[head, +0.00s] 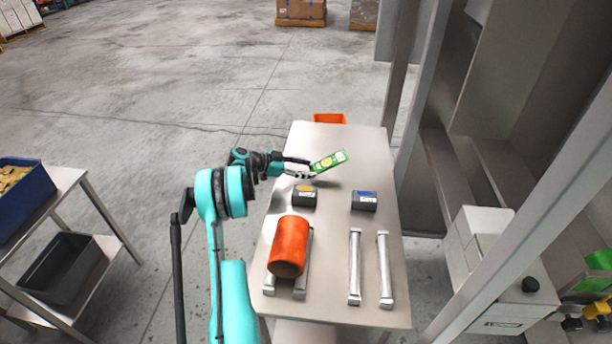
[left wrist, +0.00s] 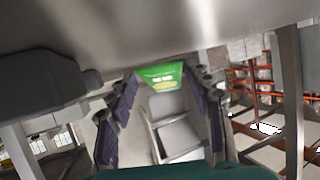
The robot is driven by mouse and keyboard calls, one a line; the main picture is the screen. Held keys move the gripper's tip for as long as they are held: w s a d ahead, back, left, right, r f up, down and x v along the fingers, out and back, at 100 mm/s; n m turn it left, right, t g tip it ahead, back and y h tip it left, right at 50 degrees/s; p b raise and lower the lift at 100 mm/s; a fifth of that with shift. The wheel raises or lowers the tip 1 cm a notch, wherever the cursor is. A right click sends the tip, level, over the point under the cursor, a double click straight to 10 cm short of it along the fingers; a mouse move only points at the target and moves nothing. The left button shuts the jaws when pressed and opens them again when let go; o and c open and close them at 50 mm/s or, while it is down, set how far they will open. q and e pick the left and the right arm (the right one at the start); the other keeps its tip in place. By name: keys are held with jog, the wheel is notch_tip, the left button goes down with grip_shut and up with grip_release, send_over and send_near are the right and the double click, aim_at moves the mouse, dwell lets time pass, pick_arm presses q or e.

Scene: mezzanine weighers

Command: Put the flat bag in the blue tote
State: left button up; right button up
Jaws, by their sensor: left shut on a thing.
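The flat bag (head: 329,161) is green with a yellow and white print. My left gripper (head: 308,170) is shut on its left end and holds it above the far half of the steel table. In the left wrist view the bag (left wrist: 160,75) shows between the two fingertips of my left gripper (left wrist: 158,88). A blue tote (head: 22,195) stands on a steel cart at the far left, with yellowish-brown things inside. It is well away from the gripper. My right gripper is not in view.
On the steel table (head: 335,215) are two dark boxes (head: 304,196) (head: 364,201), an orange cylinder (head: 289,246) on rails, and a second pair of rails (head: 355,267). A black bin (head: 66,270) sits on the cart's lower shelf. Open floor lies between cart and table. Posts stand at right.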

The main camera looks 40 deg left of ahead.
pick_arm(q)
jog(key=shift+f, duration=1.15)
jog(key=shift+f+b, duration=0.2)
jog(key=shift+b, duration=0.25)
jog(key=o, duration=1.2)
jog(key=shift+c, duration=0.2)
jog(key=shift+r, duration=0.1)
